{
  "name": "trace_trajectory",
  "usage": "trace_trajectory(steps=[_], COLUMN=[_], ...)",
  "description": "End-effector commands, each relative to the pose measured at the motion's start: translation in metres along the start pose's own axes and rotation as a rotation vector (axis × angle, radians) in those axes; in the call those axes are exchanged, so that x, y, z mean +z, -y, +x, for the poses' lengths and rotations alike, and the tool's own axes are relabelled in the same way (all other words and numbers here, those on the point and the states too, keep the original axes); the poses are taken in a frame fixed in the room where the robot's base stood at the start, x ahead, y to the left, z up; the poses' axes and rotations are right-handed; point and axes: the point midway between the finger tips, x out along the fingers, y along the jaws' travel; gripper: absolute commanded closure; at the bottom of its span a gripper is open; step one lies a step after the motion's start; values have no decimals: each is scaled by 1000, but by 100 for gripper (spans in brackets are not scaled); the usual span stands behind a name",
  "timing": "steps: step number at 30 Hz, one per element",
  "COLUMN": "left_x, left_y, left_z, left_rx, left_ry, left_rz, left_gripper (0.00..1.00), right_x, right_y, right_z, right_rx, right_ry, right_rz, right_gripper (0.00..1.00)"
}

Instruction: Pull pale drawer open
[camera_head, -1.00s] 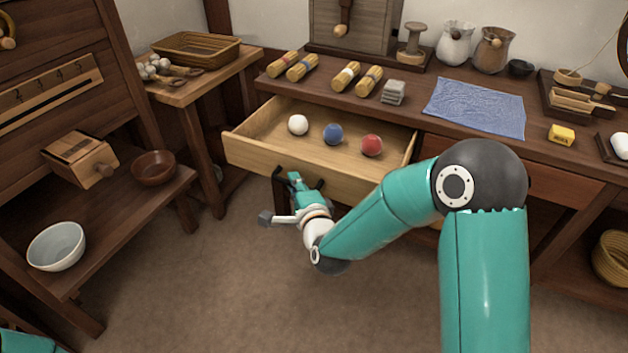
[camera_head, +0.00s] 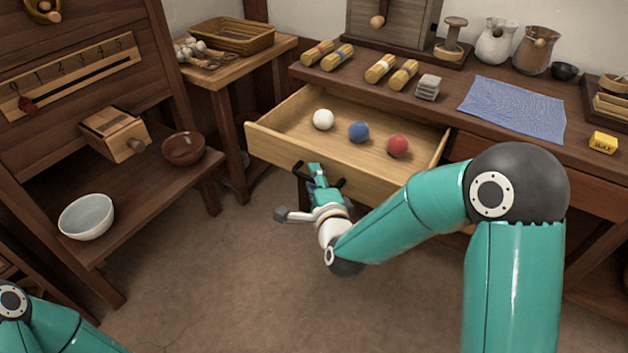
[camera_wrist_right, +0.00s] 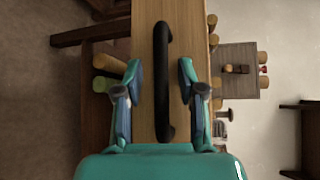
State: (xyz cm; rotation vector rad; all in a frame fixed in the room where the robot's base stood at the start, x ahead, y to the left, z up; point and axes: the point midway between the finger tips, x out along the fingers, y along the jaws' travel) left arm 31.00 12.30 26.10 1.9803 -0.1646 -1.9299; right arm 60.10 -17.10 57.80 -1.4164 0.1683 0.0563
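The pale drawer (camera_head: 375,180) stands well out from the dark bench in the head view. A white ball (camera_head: 323,119), a blue ball (camera_head: 358,132) and a red ball (camera_head: 398,146) lie inside it. Its black bar handle (camera_wrist_right: 162,45) is partly hidden by my gripper in the head view. My right gripper (camera_head: 318,174) is at the handle. In the right wrist view its fingers (camera_wrist_right: 160,88) stand open on both sides of the bar, with gaps showing. My left arm (camera_head: 50,325) shows at bottom left; its gripper is out of view.
On the bench top are several straw bundles (camera_head: 381,68), a grey stack (camera_head: 428,87) and a blue cloth (camera_head: 514,107). A low shelf at left holds a pale bowl (camera_head: 86,217) and a brown bowl (camera_head: 184,148). The floor before the drawer is clear.

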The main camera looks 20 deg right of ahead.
Motion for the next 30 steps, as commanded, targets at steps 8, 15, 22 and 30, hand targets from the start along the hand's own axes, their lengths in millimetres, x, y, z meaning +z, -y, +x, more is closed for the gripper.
trace_trajectory(steps=[8, 15, 22, 30], left_x=[0, 0, 0, 0], left_y=[0, 0, 0, 0], left_z=[-1, -1, -1, 0], left_rx=[0, 0, 0, 0], left_ry=[0, 0, 0, 0], left_rz=[0, 0, 0, 0], left_gripper=[60, 60, 60, 60], right_x=[-1, -1, -1, -1], right_y=[1, 0, -1, -1], right_z=[-8, -44, -71, -75], right_rx=[-1, 0, 0, 0], right_ry=[-3, -1, -1, -3], right_rz=[1, 0, 0, 1], right_gripper=[61, 61, 61, 61])
